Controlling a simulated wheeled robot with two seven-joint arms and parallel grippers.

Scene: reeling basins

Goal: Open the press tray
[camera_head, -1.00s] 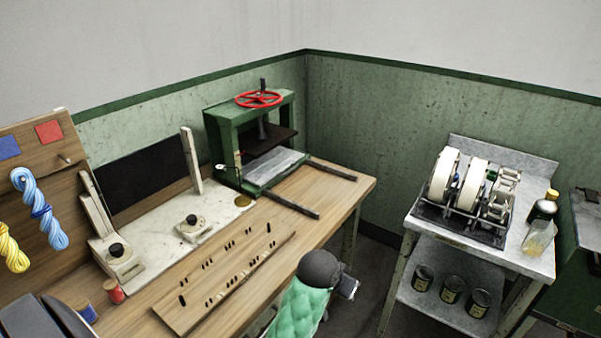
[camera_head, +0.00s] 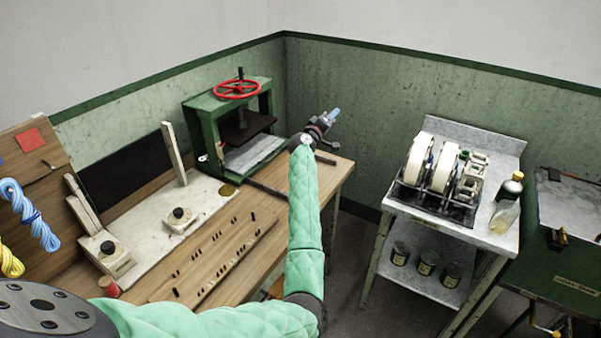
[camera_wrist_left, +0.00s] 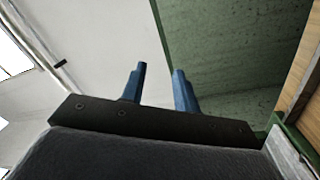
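The green press (camera_head: 204,118) with its red handwheel (camera_head: 238,90) stands at the back of the wooden bench. Its grey metal tray (camera_head: 252,153) lies low between the side frames, under the dark pressing plate (camera_head: 247,128). My left gripper (camera_head: 334,114) is to the right of the press, apart from it, with its wrist above the bench's far right end. Its two blue fingers, also in the left wrist view (camera_wrist_left: 160,84), stand apart with nothing between them. My left forearm hides part of the dark rails in front of the tray. My right gripper is not in view.
The wooden bench (camera_head: 215,245) carries a pale stone slab and a slotted board. A metal stand (camera_head: 480,215) with white reels is at right, and a green cabinet (camera_head: 575,265) beyond it. Green wall panelling (camera_head: 380,100) is close behind the gripper.

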